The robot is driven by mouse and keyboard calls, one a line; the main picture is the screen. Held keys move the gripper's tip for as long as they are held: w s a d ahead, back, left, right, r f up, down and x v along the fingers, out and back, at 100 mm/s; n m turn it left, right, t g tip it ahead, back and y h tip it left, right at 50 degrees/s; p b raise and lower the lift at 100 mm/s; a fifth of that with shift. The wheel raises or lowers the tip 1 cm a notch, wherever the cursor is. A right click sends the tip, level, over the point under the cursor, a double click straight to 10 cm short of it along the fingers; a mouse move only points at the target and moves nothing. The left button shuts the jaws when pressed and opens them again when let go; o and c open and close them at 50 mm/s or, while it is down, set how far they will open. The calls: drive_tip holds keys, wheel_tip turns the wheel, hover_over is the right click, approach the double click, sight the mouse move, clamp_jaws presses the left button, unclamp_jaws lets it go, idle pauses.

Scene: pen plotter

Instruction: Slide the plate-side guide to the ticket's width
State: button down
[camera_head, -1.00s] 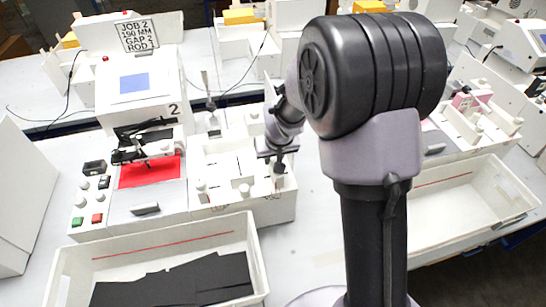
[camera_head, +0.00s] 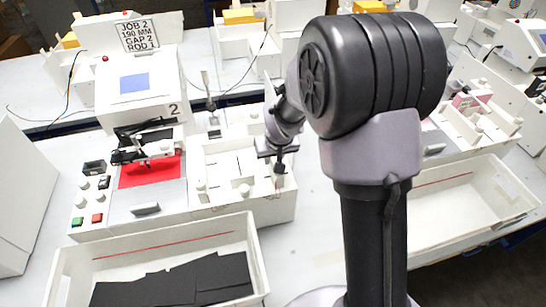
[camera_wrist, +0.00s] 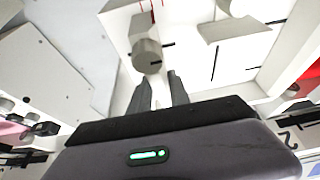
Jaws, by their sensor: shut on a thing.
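The ticket (camera_head: 138,34) stands behind the machine marked 2 and reads JOB 2, 190 MM, GAP 2, ROD 1. My gripper (camera_head: 278,166) reaches down at the right end of the white tray-like bed (camera_head: 222,160). In the wrist view my gripper (camera_wrist: 162,82) has its dark fingers close together on a pale, narrow part, which looks like the plate-side guide (camera_wrist: 160,97). Most of that part is hidden by the fingers. A grey round knob (camera_wrist: 146,55) is just beyond the fingertips. Dark marks line the bed's floor.
A red sheet (camera_head: 150,171) lies under the black pen carriage (camera_head: 145,145) left of the bed. A bin with black sheets (camera_head: 160,262) is in front. My arm hides the area to the right.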

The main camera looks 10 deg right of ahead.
drive_tip(key=shift+d+b, duration=0.25)
drive_tip(key=shift+b, duration=0.05)
drive_tip(key=shift+d, duration=0.55)
drive_tip(key=c, duration=1.2)
unclamp_jaws()
drive_tip(key=shift+a, duration=0.25)
drive_tip(key=shift+c, duration=0.2)
drive_tip(key=shift+d, duration=0.1)
drive_tip(key=p+v, duration=0.4)
drive_tip(key=v, duration=1.3)
drive_tip(key=shift+s+r, duration=0.15)
drive_tip(key=shift+r, duration=0.05)
